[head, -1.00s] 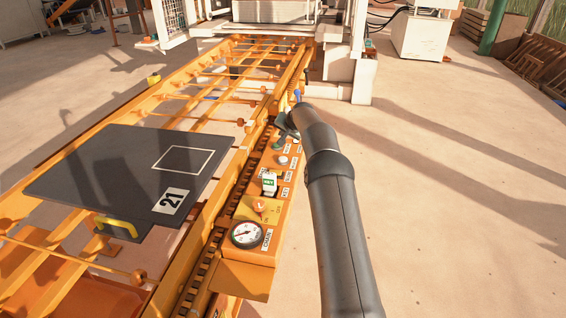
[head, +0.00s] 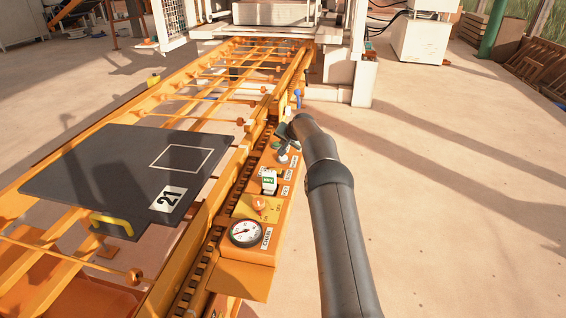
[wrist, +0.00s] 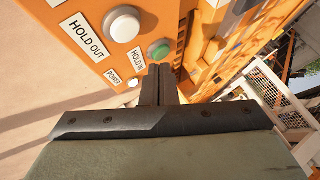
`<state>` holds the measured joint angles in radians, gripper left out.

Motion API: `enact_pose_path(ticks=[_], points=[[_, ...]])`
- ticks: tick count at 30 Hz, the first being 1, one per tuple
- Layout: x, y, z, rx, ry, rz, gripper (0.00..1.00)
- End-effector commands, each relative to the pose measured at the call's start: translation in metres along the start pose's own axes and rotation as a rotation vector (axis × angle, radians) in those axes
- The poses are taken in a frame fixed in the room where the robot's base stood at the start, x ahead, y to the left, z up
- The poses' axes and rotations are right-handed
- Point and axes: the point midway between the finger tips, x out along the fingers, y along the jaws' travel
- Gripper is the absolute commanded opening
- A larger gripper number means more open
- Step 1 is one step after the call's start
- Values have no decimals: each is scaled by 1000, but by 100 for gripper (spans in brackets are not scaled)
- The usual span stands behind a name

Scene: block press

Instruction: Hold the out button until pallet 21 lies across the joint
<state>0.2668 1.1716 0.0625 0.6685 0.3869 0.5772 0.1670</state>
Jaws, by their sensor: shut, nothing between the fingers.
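Pallet 21 (head: 110,165), a dark board with a white "21" label, a white outlined rectangle and a yellow handle, lies on the orange rails at left in the head view. I cannot pick out the joint. The white HOLD OUT button (wrist: 122,25) and green HOLD IN button (wrist: 159,48) sit on the orange panel in the wrist view. The white button also shows in the head view (head: 283,159). My gripper (wrist: 160,72) is shut and empty. Its tips are close to the green button; I cannot tell whether they touch the panel.
A small POWER light (wrist: 133,83) is beside the fingers. A white press frame (head: 270,14) stands at the far end.

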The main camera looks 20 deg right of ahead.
Motion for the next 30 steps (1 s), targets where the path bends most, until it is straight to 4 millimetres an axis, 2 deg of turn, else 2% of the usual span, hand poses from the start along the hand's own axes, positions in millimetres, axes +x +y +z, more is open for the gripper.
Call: enact_pose_path(ticks=[1,3,9,30], points=[[9,7,7,1,-1,0,0],[16,12,12,1,0,0,0],[27,20,20,0,0,1,0],[28,20,20,-1,0,0,0]])
